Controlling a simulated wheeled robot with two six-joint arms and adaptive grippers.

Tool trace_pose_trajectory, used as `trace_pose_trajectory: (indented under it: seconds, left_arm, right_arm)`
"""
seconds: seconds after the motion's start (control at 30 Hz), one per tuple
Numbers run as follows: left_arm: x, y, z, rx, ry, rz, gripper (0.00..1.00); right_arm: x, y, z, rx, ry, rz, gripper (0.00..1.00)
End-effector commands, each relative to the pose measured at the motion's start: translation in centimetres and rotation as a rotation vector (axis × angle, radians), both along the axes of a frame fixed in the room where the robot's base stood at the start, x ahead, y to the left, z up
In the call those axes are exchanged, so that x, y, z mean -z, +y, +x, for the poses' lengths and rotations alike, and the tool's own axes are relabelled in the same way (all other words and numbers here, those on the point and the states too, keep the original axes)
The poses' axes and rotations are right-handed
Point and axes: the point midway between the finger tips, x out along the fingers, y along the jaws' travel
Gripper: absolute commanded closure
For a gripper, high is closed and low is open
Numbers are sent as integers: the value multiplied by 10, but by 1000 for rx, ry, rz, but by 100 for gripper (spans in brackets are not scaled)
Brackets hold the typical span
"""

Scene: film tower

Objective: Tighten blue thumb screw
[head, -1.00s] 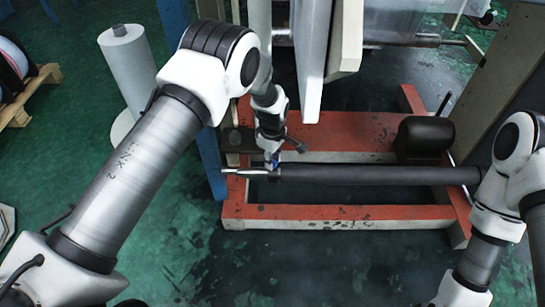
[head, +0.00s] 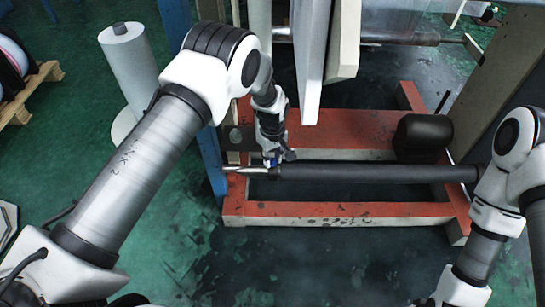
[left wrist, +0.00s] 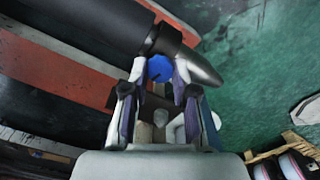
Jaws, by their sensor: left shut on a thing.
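The blue thumb screw (left wrist: 160,68) shows in the left wrist view between the fingers of my left gripper (left wrist: 158,75), which is shut on it. The screw sits by the collar at the end of the dark roller shaft (head: 375,173), where the pale pointed tip (head: 246,170) begins. In the head view my left gripper (head: 271,161) is at the left end of this shaft, and the screw is mostly hidden by it. My right arm is at the right edge, and its gripper is outside the picture.
A red frame (head: 340,212) lies around and below the shaft. A black rounded motor housing (head: 423,135) is at its right back. A blue post (head: 212,168) stands close left of my left gripper. A white roll (head: 128,65) stands further left on the green floor.

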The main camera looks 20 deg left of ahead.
Motion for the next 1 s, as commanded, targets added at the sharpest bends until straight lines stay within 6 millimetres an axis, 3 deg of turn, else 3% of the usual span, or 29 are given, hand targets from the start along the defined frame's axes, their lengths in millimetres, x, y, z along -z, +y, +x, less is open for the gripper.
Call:
trace_pose_trajectory:
  seconds: [0.2,0.23,0.3,0.67,0.77,1.0]
  left_arm:
    - [1,0,-1,-1,3,0,100]
    - [1,0,-1,-1,3,0,66]
    - [1,0,-1,-1,3,0,47]
    - [-5,0,0,-2,0,0,47]
    - [-19,0,1,-2,-1,0,47]
    - [-80,0,1,-2,-3,0,47]
  right_arm:
    - [0,0,0,0,0,0,6]
    - [0,0,0,0,0,0,6]
    - [0,0,0,0,0,0,6]
    - [0,0,0,0,0,0,6]
    - [0,0,0,0,0,0,6]
    - [0,0,0,0,0,0,6]
